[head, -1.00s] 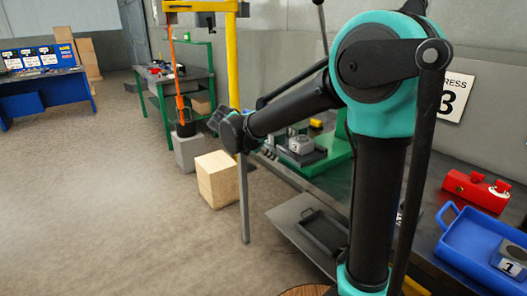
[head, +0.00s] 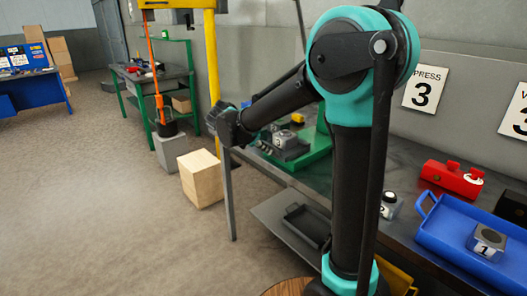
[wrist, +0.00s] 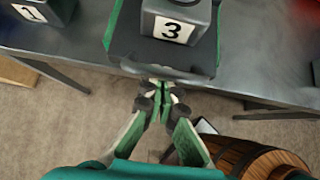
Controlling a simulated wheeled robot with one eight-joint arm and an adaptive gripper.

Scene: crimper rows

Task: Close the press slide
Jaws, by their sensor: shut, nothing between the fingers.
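The green press (head: 318,150) stands on the grey bench along the wall. Its dark slide (head: 291,149) sticks out toward the aisle and carries a grey block (head: 283,138). In the wrist view the slide (wrist: 150,52) reaches the bench edge, and the block (wrist: 178,25) on it is marked 3. My gripper (wrist: 160,88) is shut and empty, its fingertips just in front of the slide's outer end. I cannot tell whether they touch it. In the head view my gripper (head: 218,116) is partly hidden by my wrist.
On the bench are a blue tray (head: 440,238) with a block 1 (head: 486,243), a red fixture (head: 452,178) and a block 2 (head: 389,205). A yellow post (head: 212,60) and a wooden box (head: 201,180) stand beyond my arm. A barrel (wrist: 250,158) is close below right.

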